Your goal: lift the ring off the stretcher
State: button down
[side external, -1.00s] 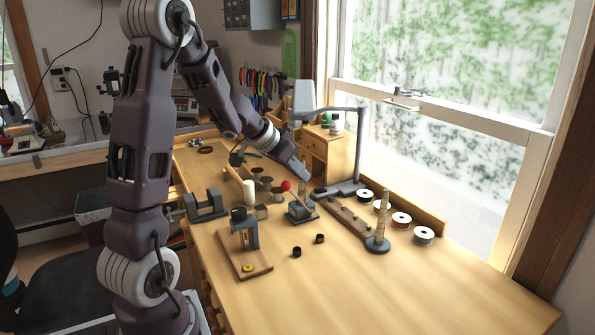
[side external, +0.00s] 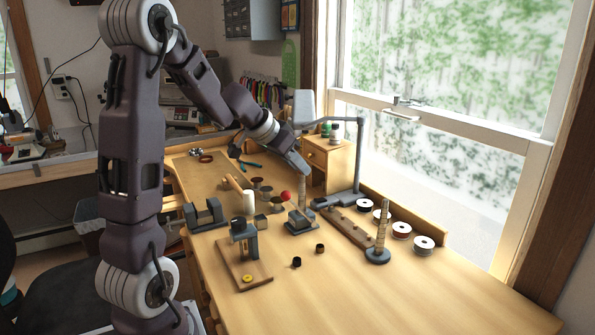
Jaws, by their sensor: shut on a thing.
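The stretcher (side external: 301,222) stands on the bench in the side external view, a grey base with an upright ribbed post (side external: 301,192) and a red-knobbed lever (side external: 286,196). My gripper (side external: 305,171) is at the top of this post, pointing down at a slant from the upper left. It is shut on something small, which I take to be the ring. The ring itself is too small, or hidden by the fingers, to make out. I cannot tell whether it is clear of the post tip.
A tapered mandrel on a round base (side external: 378,254) stands to the right, beside several spools (side external: 401,230). A lamp (side external: 359,160) rises behind. The bench's right front is clear.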

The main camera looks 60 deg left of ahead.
jog(key=shift+r, duration=0.15)
notch_tip(320, 180, up, 2)
jog(key=shift+r, duration=0.1)
dwell(0.5)
